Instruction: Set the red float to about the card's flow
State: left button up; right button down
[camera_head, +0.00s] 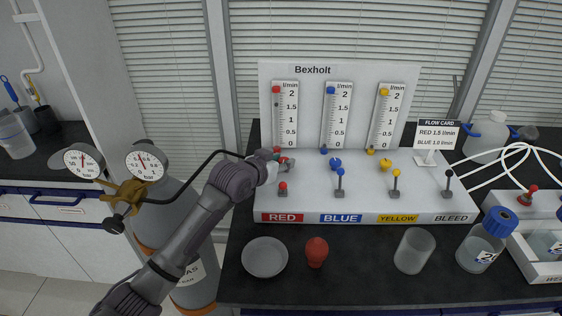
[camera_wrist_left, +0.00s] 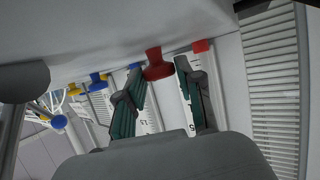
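The Bexholt panel (camera_head: 412,78) carries three flow tubes with red, blue and yellow tops. In the red tube (camera_head: 288,120) a small dark float (camera_head: 277,103) seems to stand a little above the 1.5 mark. The flow card (camera_head: 436,134) reads RED 1.5 l/min. My left gripper (camera_head: 276,164) is at the red knob (camera_head: 290,164) below the red tube. In the left wrist view its fingertips lie close on both sides of the red knob (camera_wrist_left: 157,66) and seem to touch it, partly hiding the tube behind. My right gripper is not in view.
Levers with red (camera_head: 283,186), blue, yellow and black tops stand on the panel base close by. A grey dish (camera_head: 264,257), a red bulb (camera_head: 316,251) and a beaker (camera_head: 414,250) stand in front. Gauges (camera_head: 146,162) and a black hose are by my left arm.

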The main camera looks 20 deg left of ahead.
pick_arm(q)
jog(key=c, duration=0.5)
jog(key=shift+a+m+h+p, duration=0.1)
jog(key=shift+m+h+p, duration=0.2)
jog(key=shift+h+p, duration=0.15)
grip_shut()
jog(key=shift+g, duration=0.3)
jog(key=o, duration=1.1)
grip_release()
jog(key=shift+c, duration=0.2)
jog(key=shift+s, duration=0.15)
jog(key=v, duration=1.1)
jog(key=shift+s+a, duration=0.25)
jog(key=shift+s, duration=0.05)
